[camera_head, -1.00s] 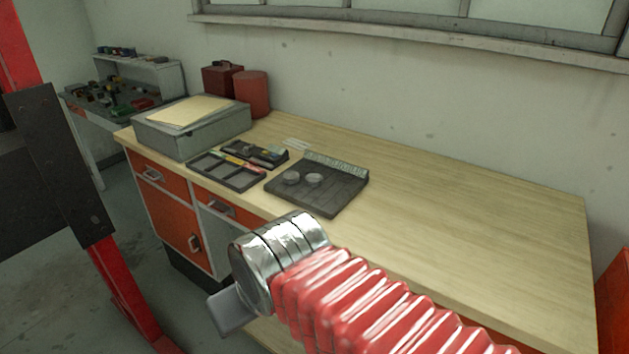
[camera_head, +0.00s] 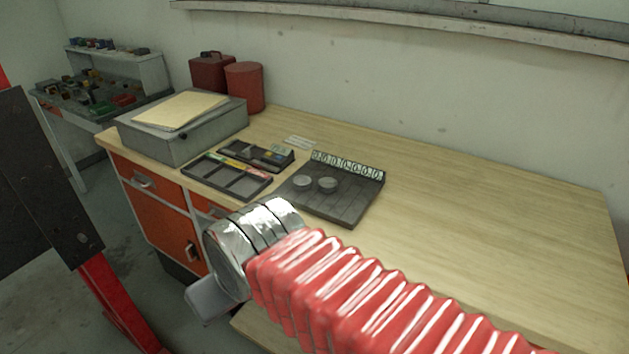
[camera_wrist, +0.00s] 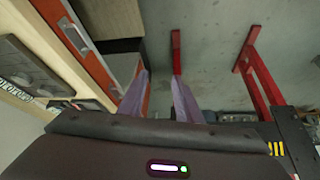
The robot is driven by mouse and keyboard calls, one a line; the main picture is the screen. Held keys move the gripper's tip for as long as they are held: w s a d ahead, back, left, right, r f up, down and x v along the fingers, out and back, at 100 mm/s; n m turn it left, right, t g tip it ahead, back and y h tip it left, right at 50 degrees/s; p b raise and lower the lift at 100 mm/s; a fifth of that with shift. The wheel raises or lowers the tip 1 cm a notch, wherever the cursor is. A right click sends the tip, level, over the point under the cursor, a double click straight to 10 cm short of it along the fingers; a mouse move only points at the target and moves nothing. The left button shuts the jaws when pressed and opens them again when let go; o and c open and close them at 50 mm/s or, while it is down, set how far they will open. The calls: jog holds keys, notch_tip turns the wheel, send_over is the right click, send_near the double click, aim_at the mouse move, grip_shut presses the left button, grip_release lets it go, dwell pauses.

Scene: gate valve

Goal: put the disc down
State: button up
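Two grey discs, a left one (camera_head: 303,182) and a right one (camera_head: 327,185), lie flat side by side on a dark slotted board (camera_head: 345,207) on the workbench. The board, with its row of round marks along the back edge, also shows at the left of the wrist view (camera_wrist: 22,70). My gripper (camera_head: 208,298) hangs off the bench's front edge, to the lower left of the board; mostly its silver wrist shows there. In the wrist view my gripper's two fingers (camera_wrist: 161,78) stand apart, with only floor seen between them. No disc shows between them.
A shallow compartment tray (camera_head: 243,186) and a small dark tray of parts (camera_head: 262,156) stand left of the board. Behind are a grey box (camera_head: 178,143) and red canisters (camera_head: 245,90). The bench's right half (camera_head: 480,210) is clear. Red-legged stands (camera_wrist: 262,75) are on the floor.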

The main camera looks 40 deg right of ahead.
jog(key=shift+w+d, duration=0.15)
jog(key=shift+w, duration=0.2)
jog(key=shift+o, duration=0.2)
jog(key=o, duration=0.3)
jog(key=shift+w+d+r, duration=0.2)
jog(key=shift+d+r, duration=0.05)
jog(key=o, duration=0.5)
jog(key=w+d+r+m, duration=0.1)
jog(key=w+d+r, duration=0.3)
jog(key=w+d, duration=0.2)
jog(key=shift+w+d+g+h, duration=0.2)
jog(key=shift+d+g+h, duration=0.1)
jog(key=shift+d, duration=0.4)
jog(key=w+d, duration=0.3)
jog(key=d, duration=1.3)
jog(key=w+d+r+m, duration=0.1)
jog(key=w+d, duration=0.2)
jog(key=d, duration=1.4)
jog(key=shift+m+g, duration=0.3)
jog(key=shift+g, duration=0.1)
